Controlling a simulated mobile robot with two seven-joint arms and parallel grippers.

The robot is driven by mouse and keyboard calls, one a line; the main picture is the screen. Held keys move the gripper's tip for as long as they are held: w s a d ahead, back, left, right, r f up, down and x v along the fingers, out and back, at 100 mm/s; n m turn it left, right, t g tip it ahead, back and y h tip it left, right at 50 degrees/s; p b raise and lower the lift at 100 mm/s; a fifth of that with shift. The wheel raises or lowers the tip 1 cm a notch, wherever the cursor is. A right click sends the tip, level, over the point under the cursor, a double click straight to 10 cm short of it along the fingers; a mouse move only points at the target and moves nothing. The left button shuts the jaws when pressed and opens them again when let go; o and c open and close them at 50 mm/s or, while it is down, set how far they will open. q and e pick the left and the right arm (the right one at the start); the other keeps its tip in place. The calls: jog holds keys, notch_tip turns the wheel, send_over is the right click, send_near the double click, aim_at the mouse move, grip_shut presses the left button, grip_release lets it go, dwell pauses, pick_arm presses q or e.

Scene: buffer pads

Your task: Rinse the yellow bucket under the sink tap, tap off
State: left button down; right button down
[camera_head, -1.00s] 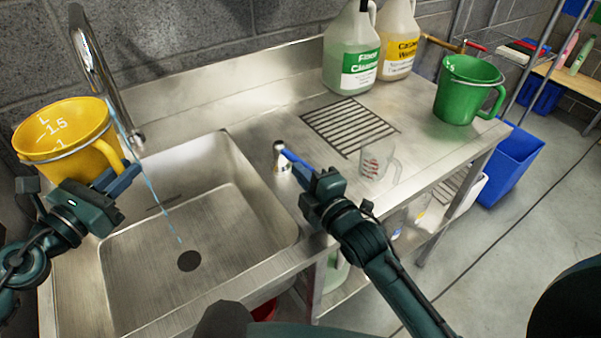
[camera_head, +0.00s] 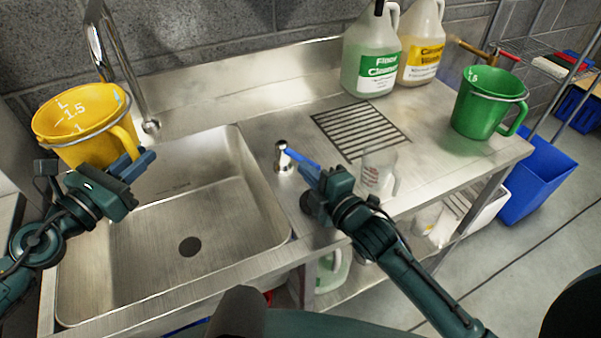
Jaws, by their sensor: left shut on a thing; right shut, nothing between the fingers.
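The yellow bucket (camera_head: 75,122), with white volume marks, is held tilted above the left side of the sink (camera_head: 185,210), next to the curved chrome tap (camera_head: 103,45). My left gripper (camera_head: 138,163) is shut on the bucket's handle. No water stream shows from the tap. My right gripper (camera_head: 314,172) is shut and empty at the small chrome tap control (camera_head: 283,157) on the counter right of the sink.
A clear measuring jug (camera_head: 377,172) stands close to my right gripper. A green bucket (camera_head: 482,108) stands at the counter's right end. Floor cleaner (camera_head: 371,60) and another jug (camera_head: 420,45) stand behind the drain grille (camera_head: 360,130). A blue bin (camera_head: 535,175) is on the floor.

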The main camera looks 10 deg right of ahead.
pick_arm(q)
jog(key=shift+s+d+r+p, duration=0.15)
jog(key=shift+d+r+p, duration=0.05)
jog(key=shift+r+p, duration=0.2)
pick_arm(e)
jog(key=shift+w+d, duration=0.35)
jog(key=shift+d, duration=0.25)
pick_arm(q)
jog(key=shift+r+p, duration=0.35)
jog(key=shift+r, duration=0.1)
pick_arm(e)
jog(key=shift+w+d, duration=0.6)
jog(key=shift+d, duration=0.3)
